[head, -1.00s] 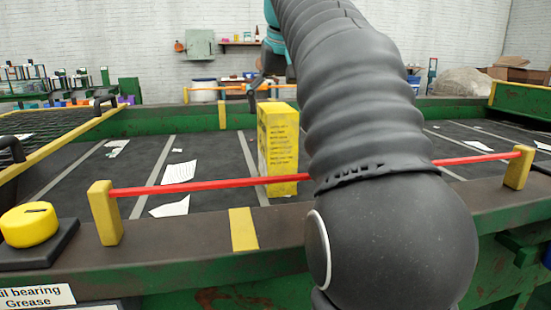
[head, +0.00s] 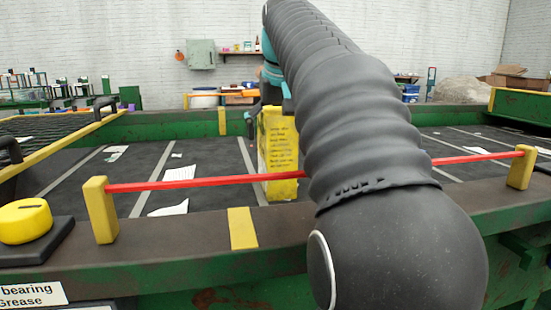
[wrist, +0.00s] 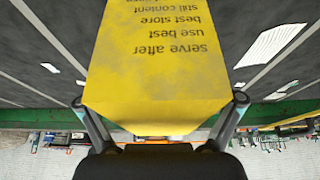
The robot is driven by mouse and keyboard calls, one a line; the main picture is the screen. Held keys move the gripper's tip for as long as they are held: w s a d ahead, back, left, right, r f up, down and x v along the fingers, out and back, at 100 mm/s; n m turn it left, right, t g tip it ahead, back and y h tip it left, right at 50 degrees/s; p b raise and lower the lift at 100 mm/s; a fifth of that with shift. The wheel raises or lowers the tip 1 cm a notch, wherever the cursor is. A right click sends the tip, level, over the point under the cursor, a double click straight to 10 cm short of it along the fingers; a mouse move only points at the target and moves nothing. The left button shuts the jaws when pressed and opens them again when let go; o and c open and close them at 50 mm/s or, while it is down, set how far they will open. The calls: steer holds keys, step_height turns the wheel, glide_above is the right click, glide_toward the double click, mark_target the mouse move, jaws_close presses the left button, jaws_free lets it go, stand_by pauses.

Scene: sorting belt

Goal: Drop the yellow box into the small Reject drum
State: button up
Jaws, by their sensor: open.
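The yellow box (head: 279,140) stands upright on the dark belt, behind the red bar, with dark printed lines on its near face. My arm hides part of its right side in the head view. In the wrist view the yellow box (wrist: 155,60) fills the middle, upside down. My gripper (wrist: 160,108) has its two fingers spread, one on each side of the box's top end; whether they touch it I cannot tell. In the head view my gripper (head: 262,110) is partly hidden at the top of the box. I see no Reject drum.
A red bar (head: 200,183) runs between two yellow posts along the belt's near edge. A yellow button (head: 26,222) sits at the left. White paper scraps (head: 182,172) lie on the belt (head: 215,165). A mesh guard (head: 50,135) stands at the left.

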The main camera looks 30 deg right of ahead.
mark_target(275, 110)
steer(key=shift+f, duration=0.2)
stand_by(0.3)
steer(key=c, duration=0.8)
steer(key=shift+c, duration=0.4)
steer(key=shift+r, duration=0.1)
step_height(275, 110, up, 5)
steer(key=shift+f+p, duration=0.15)
steer(key=shift+p, duration=0.9)
steer(key=shift+c, duration=0.3)
steer(key=s+d+r, duration=0.2)
steer(key=s+d+r+p, duration=0.1)
steer(key=s+d+r, duration=0.1)
steer(key=s+d, duration=0.1)
steer(key=s+d+r, duration=0.2)
steer(key=s+d, duration=0.1)
steer(key=shift+s+d+r+p, duration=0.1)
steer(key=shift+r+p, duration=0.2)
steer(key=shift+p, duration=0.1)
steer(key=shift+c, duration=0.2)
